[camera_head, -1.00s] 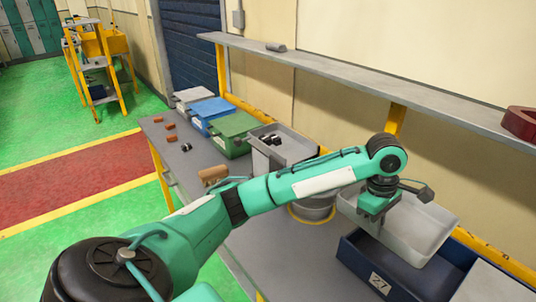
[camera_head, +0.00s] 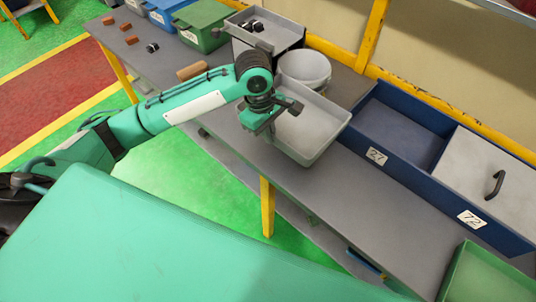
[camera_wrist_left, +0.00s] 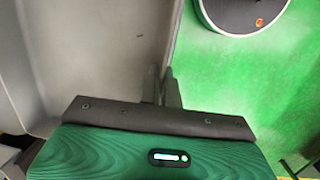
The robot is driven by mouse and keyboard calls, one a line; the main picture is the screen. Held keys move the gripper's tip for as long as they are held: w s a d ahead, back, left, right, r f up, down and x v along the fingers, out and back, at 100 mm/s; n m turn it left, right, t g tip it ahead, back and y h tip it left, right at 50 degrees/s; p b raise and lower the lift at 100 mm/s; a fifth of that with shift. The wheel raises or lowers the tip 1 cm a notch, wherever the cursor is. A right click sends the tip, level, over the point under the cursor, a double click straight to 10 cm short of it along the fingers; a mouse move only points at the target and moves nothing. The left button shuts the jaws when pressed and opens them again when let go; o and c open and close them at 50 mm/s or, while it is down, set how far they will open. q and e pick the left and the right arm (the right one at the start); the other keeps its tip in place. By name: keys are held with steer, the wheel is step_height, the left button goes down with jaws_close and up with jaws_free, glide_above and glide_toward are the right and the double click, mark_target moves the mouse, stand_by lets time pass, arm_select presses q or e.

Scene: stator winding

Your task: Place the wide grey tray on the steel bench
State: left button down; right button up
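The wide grey tray (camera_head: 312,135) is a shallow, open, empty box near the middle of the head view. My left gripper (camera_head: 284,110) is shut on its near-left wall. In the left wrist view the fingers (camera_wrist_left: 162,88) pinch the wall, with the tray's inside (camera_wrist_left: 95,55) to the left. The tray is over the steel bench (camera_head: 345,190), close to its front edge; I cannot tell whether it touches the top. My right gripper is not in view.
A round pale bowl (camera_head: 304,69) stands just behind the tray. A blue bin marked 27 (camera_head: 377,156) and 72 is to the right, with a green box (camera_head: 490,280) nearer. Green (camera_head: 204,22) and blue boxes line the back left.

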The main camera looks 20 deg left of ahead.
arm_select(q)
step_height(320, 180, down, 8)
steer(key=shift+a+r+p, duration=0.1)
steer(key=shift+p, duration=0.35)
steer(key=shift+f, duration=0.65)
step_height(320, 180, down, 4)
steer(key=shift+p, duration=0.35)
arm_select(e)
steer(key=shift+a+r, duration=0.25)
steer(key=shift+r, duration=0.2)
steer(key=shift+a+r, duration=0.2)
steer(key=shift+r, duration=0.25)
arm_select(q)
steer(key=shift+f, duration=0.1)
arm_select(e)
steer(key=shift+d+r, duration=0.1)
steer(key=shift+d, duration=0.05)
arm_select(q)
steer(key=c, duration=1.6)
jaws_free()
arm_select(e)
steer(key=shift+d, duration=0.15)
